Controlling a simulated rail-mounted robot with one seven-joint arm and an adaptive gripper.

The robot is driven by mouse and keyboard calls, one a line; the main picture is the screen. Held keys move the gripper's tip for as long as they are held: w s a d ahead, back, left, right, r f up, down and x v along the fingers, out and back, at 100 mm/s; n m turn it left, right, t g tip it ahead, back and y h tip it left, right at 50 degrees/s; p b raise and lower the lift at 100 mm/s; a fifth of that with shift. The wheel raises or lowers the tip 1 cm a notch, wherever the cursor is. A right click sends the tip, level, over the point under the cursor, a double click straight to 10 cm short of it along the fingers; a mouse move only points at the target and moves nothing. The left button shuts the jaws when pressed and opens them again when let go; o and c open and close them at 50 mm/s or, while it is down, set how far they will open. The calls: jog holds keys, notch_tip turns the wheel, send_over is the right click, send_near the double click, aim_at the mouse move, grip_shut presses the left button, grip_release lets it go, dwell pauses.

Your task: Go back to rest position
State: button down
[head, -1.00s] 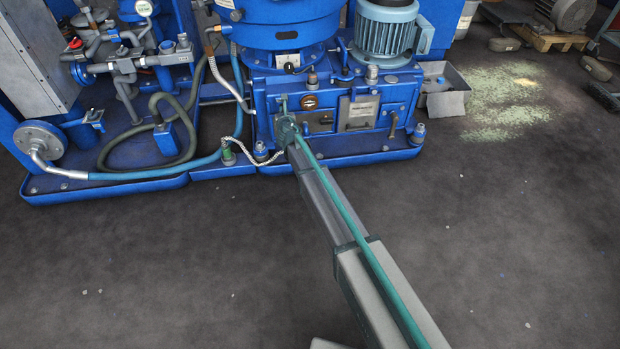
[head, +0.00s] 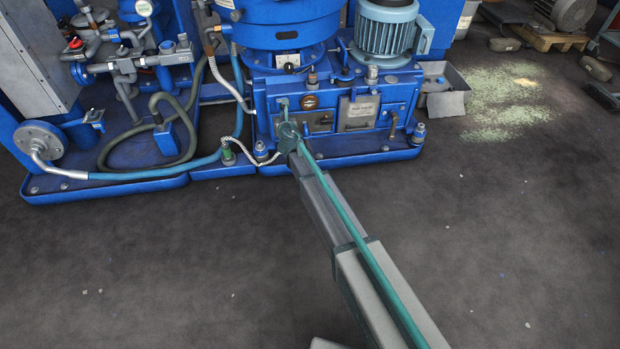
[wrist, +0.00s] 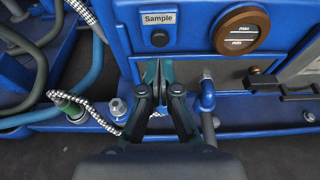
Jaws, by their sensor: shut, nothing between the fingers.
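My gripper (wrist: 158,74) is shut and empty in the wrist view, its two dark teal fingers together at the tips. They are in front of the blue gearbox housing (wrist: 138,62), below a black button (wrist: 159,39) with a "Sample" label. Whether the tips touch the housing I cannot tell. In the head view my arm reaches from the bottom right to the front of the blue separator skid (head: 335,92). My gripper is small there and partly hidden by the wrist.
A brown-rimmed round gauge (wrist: 241,30) and a small blue tap (wrist: 207,97) are right of my gripper. A braided hose (wrist: 92,112) runs at the left. The dark floor (head: 200,270) in front is clear.

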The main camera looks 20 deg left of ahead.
dwell(0.7)
jog(key=s+d+f+m+g+h+p, duration=0.2)
jog(key=s+d+f+m+h, duration=0.15)
jog(key=d+m, duration=0.5)
jog(key=s+d+f+m+g+h+p, duration=0.1)
jog(key=s+d+f+m+h, duration=0.25)
jog(key=d+m, duration=0.45)
jog(key=s+d+f+m+g+h+p, duration=0.1)
jog(key=s+d+f+m+g+p, duration=0.35)
jog(key=s+d, duration=0.55)
jog(key=s+d+f+m+g+h+p, duration=0.1)
jog(key=s+d+m+g+p, duration=0.2)
jog(key=s+d+m+p, duration=0.45)
jog(key=s+d+r+m+g+p, duration=0.35)
jog(key=s+d, duration=0.25)
jog(key=s, duration=0.5)
jog(key=s+d+r+m+g+p, duration=0.25)
jog(key=s+d+m+p, duration=0.2)
jog(key=s+d, duration=0.4)
jog(key=s+d+r+m+g+y+p, duration=0.1)
jog(key=s+d+r+m+p, duration=0.1)
jog(key=s+r+p, duration=0.5)
jog(key=s+d+r+m+g+y+p, duration=0.1)
jog(key=s+d+r+m+g+p, duration=0.1)
jog(key=s+r+p, duration=0.6)
jog(key=s, duration=0.6)
jog(key=shift+d+y+p, duration=0.4)
